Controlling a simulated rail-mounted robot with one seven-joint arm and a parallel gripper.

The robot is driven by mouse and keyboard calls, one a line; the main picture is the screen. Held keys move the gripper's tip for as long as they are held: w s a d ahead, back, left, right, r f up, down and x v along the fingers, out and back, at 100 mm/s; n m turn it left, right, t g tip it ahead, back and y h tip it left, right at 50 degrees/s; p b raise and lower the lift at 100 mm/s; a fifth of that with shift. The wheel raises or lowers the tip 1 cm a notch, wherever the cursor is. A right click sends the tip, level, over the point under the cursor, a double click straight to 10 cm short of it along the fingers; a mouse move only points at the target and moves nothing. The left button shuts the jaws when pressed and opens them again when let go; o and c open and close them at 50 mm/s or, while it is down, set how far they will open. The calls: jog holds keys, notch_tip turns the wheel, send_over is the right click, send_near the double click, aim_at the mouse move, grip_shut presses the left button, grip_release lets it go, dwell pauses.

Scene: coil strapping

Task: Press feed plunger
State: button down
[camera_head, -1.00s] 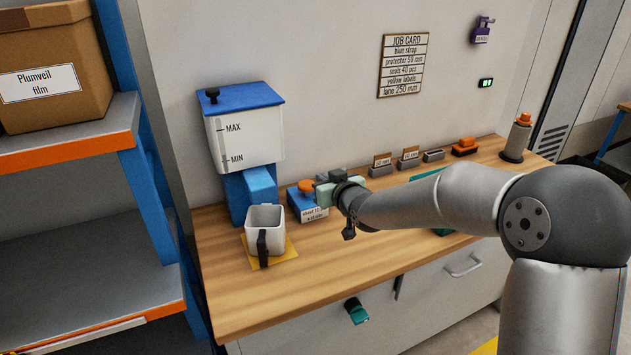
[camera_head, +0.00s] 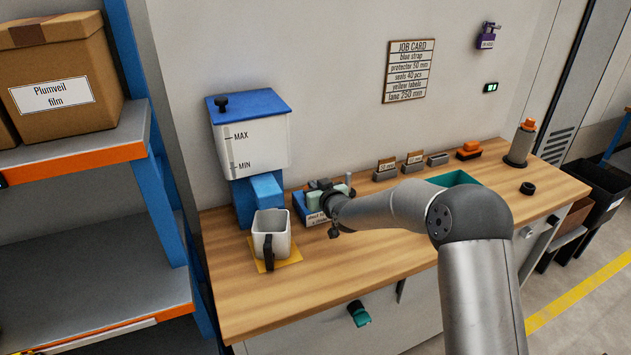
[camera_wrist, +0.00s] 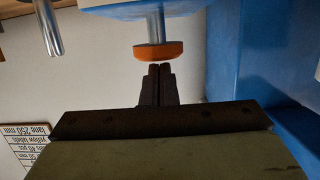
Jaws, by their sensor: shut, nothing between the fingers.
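The feed plunger shows in the wrist view as an orange cap (camera_wrist: 158,51) on a steel shaft, coming out of a blue body (camera_wrist: 128,9). My gripper (camera_wrist: 160,70) is shut and empty, its fingertips right at the cap's face. I cannot tell whether they touch it. In the head view my gripper (camera_head: 320,190) is over the small blue dispenser (camera_head: 299,204) with a white label on its front. The gripper hides the orange cap there.
A white tank (camera_head: 250,145) with a blue lid stands left of the dispenser. A white jug (camera_head: 271,236) sits on a yellow mat (camera_head: 289,258) in front. Small grey holders (camera_head: 385,173) stand to the right. The wooden bench (camera_head: 330,270) is clear at the front.

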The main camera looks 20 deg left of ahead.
notch_tip(320, 180, down, 3)
jog(key=b, duration=0.4)
jog(key=shift+r, duration=0.15)
notch_tip(320, 180, up, 5)
jog(key=shift+s+d+f, duration=0.1)
jog(key=shift+f, duration=0.05)
jog(key=b+v, duration=0.1)
jog(key=v, duration=0.8)
jog(key=shift+s+d+b, duration=0.25)
jog(key=shift+b, duration=0.05)
dwell(0.3)
